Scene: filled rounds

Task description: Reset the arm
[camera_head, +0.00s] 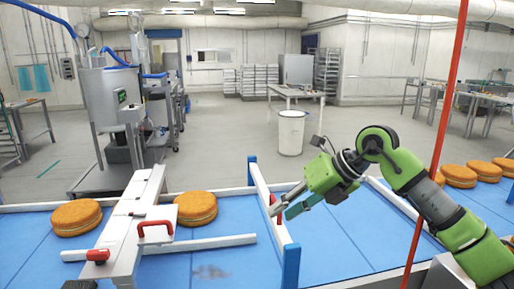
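My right gripper (283,203) is at the end of the green and black arm that comes in from the right. It hangs above the blue conveyor, close to the white rail with blue posts. Its fingers point down and left, spread apart with nothing visible between them. My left gripper is not in this view.
Golden filled rounds lie on the blue conveyor (345,240): one at far left (76,217), one beside the white metal frame (195,208), several at right (459,175). A white bin (291,133) stands behind.

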